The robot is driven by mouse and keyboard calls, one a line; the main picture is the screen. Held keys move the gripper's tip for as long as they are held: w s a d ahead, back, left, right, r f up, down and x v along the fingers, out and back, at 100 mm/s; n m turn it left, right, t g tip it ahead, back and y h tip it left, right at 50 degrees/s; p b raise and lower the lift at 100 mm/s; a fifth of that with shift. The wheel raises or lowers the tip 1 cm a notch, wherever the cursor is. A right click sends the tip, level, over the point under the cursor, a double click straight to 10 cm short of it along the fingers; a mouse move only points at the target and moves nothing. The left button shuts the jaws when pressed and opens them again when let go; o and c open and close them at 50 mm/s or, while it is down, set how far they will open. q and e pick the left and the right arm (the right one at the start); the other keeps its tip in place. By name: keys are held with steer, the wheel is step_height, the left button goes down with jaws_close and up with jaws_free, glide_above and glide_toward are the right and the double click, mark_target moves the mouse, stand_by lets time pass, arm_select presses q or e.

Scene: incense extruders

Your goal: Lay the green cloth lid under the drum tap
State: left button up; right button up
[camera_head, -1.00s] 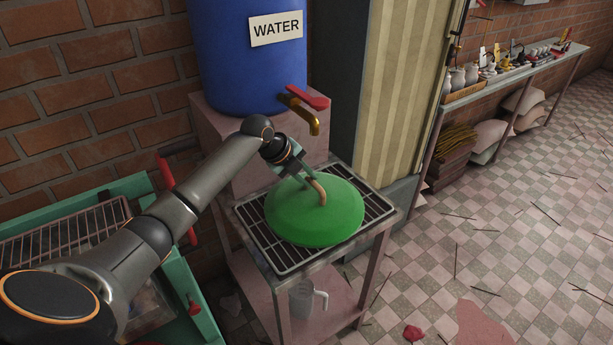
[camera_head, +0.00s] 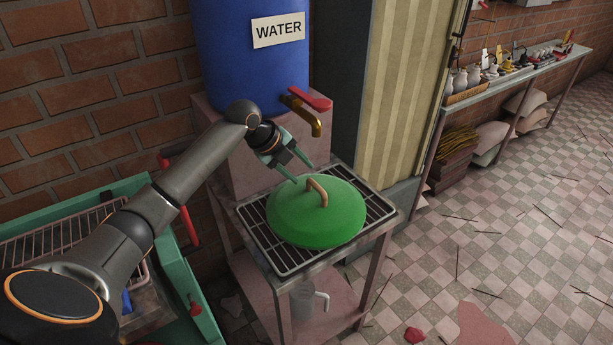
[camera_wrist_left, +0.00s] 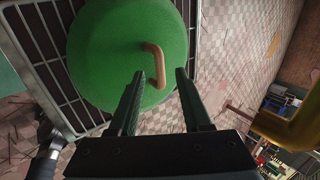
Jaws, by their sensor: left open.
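The green cloth lid (camera_head: 318,216), a round dome with a tan loop handle (camera_head: 317,191), rests on the slatted metal rack (camera_head: 287,261) of a small stand. It also shows in the left wrist view (camera_wrist_left: 105,58). The brass drum tap (camera_head: 313,124) with a red lever comes out of the blue water drum (camera_head: 250,60), above and behind the lid. My left gripper (camera_head: 300,172) is open and empty, just behind and above the handle. In the left wrist view its fingers (camera_wrist_left: 158,88) point toward the handle, apart from it. My right gripper is not in view.
A clear jug (camera_head: 303,299) stands on the stand's lower shelf. A green-framed cart (camera_head: 190,262) with a wire rack is at the left. A long bench (camera_head: 520,72) with small jars runs along the right wall. The tiled floor at right is mostly open.

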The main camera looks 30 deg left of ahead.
arm_select(q)
steer(key=v, duration=0.7)
